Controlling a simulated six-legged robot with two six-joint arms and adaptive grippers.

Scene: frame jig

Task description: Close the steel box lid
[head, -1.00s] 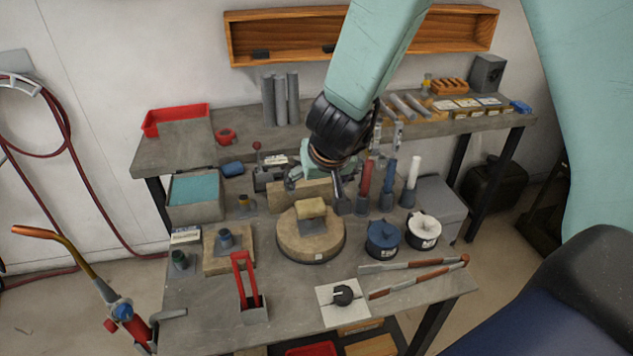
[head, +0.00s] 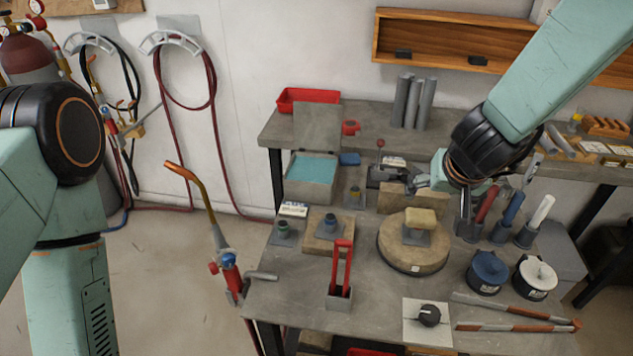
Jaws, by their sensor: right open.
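The steel box (head: 312,203) stands at the back left of the near bench, with a flat teal surface inside. A grey panel that looks like its lid (head: 317,126) stands upright at the box's back edge, so the box is open. My right gripper (head: 442,195) is open, over the bench to the right of the box, by a wooden block and the round wooden stand. It is apart from the lid, and part of it is hidden by its wrist. My left arm shows at the left edge, but its gripper is out of view.
A red tray (head: 307,98) lies on the rear bench behind the lid. A lever device (head: 385,172) stands right of the box. The round wooden stand (head: 412,250), a red-handled tool (head: 341,270) and two lidded pots (head: 487,270) fill the front. A torch (head: 228,270) stands left.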

